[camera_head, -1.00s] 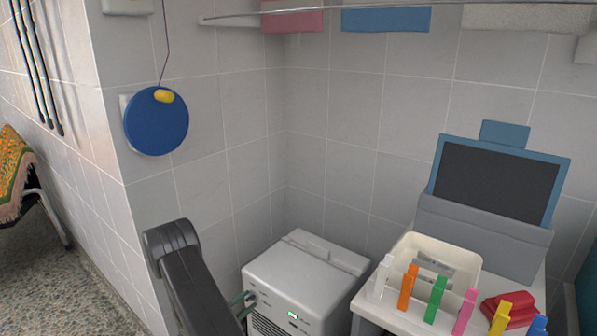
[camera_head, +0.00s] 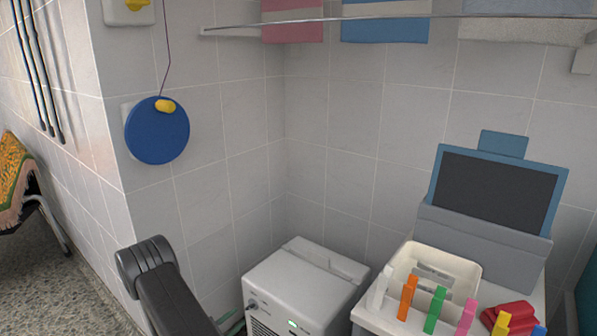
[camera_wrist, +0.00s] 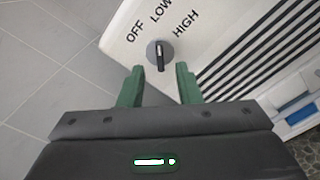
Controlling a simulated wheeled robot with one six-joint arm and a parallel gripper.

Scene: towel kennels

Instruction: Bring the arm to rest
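My gripper (camera_wrist: 159,72) shows in the wrist view with its two green fingers apart and nothing between them. Just beyond the fingertips is a round grey knob (camera_wrist: 153,50) with a dark bar, on a white machine front marked OFF, LOW and HIGH. The fingers look clear of the knob. In the head view, my arm comes in at the bottom left, and only a bit of green finger (camera_head: 233,322) shows beside the white machine (camera_head: 305,280). The knob (camera_head: 252,304) is on the machine's left side, near a lit green display.
A white counter with a cream bin (camera_head: 435,262), several coloured clips and a red cloth (camera_head: 508,314) is at the right. A dark screen (camera_head: 495,190) stands behind. Tiled walls close the corner. A blue disc (camera_head: 157,130) hangs left; towels (camera_head: 385,22) hang above.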

